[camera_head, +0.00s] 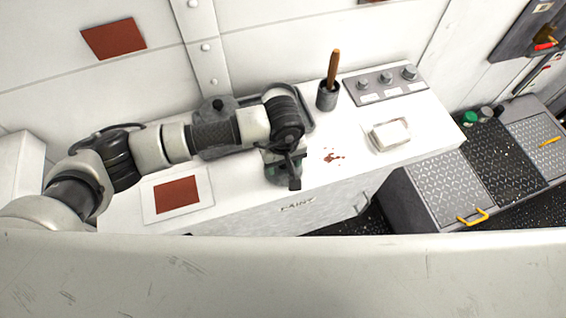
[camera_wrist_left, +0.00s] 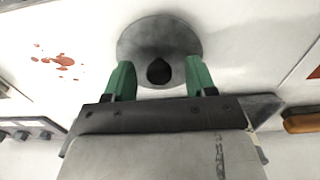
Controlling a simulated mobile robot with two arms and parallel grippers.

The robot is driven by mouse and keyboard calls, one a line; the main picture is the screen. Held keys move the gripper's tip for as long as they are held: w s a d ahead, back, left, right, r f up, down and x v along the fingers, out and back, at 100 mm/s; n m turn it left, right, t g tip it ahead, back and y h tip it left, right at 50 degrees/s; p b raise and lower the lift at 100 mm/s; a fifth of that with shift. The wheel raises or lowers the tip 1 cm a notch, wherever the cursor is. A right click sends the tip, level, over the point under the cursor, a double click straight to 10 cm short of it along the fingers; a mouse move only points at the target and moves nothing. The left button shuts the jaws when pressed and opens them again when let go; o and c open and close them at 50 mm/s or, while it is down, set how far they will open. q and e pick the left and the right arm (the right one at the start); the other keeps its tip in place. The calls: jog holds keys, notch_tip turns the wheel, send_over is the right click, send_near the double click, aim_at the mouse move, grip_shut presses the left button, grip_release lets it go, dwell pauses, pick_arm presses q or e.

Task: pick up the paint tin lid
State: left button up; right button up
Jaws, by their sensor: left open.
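The paint tin lid (camera_wrist_left: 133,42) is a round grey disc with a dark knob (camera_wrist_left: 159,71) at its middle, lying on the white worktop in the left wrist view. My left gripper (camera_wrist_left: 158,80) is open, with one green finger on each side of the knob and a gap on both sides. The fingertips overlap the lid's near edge in that view; I cannot tell their height above it. In the head view my left gripper (camera_head: 284,178) points down over the worktop's front part, and the arm and gripper hide most of the lid. My right gripper is not in view.
The white worktop (camera_head: 237,177) carries a dark cup (camera_head: 327,99) with a wooden handle, a knob panel (camera_head: 385,84), a white block-like item (camera_head: 389,134), red splatters (camera_head: 333,156) and a red-brown card (camera_head: 177,194).

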pick_arm(q)
jog(key=c, duration=1)
jog(key=shift+r, duration=0.1)
